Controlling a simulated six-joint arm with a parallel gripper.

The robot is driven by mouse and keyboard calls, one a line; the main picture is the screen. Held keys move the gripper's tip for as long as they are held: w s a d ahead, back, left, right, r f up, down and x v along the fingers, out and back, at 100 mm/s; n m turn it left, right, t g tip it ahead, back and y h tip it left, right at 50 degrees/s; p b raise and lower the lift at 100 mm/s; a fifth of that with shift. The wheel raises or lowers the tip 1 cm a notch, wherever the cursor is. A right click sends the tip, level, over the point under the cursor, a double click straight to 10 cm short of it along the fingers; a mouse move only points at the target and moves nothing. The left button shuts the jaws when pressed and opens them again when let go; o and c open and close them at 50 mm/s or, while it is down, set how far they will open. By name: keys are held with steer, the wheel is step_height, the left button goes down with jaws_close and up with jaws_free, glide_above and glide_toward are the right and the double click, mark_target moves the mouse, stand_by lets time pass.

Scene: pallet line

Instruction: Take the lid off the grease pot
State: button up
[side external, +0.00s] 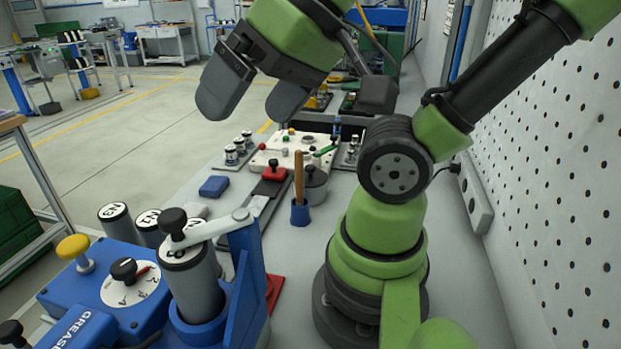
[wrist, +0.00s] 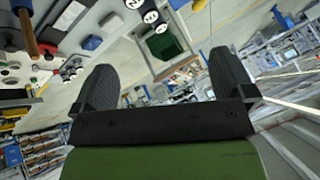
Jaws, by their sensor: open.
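A grey pot (side external: 314,190) with a dark lid (side external: 314,174) and a small knob on top stands on the bench, right behind a blue holder (side external: 300,213) with a wooden handle; it looks like the grease pot. The lid sits on it. My gripper (side external: 252,98) is open and empty, high above the bench, to the upper left of the pot and well apart from it. In the wrist view my gripper (wrist: 165,78) has its two dark fingers wide apart with nothing between them. I cannot make out the pot clearly there.
A blue dispenser (side external: 75,300) marked GREASE, with a grey cylinder and lever, stands in the foreground. A blue block (side external: 214,186), a red-knobbed dark block (side external: 273,172) and a cream panel (side external: 290,150) lie near the pot. A perforated wall (side external: 550,180) bounds the right.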

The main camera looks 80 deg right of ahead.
step_height(320, 180, up, 6)
steer(key=f, duration=0.1)
steer(key=n+g+h, duration=0.2)
steer(key=n+g, duration=0.4)
steer(key=g, duration=0.1)
glide_above(308, 166)
steer(key=f, duration=2.6)
steer(key=shift+a, duration=0.25)
steer(key=f, duration=0.5)
steer(key=shift+d+f, duration=0.2)
steer(key=shift+f, duration=0.05)
steer(key=shift+c, duration=0.5)
steer(key=c, duration=0.6)
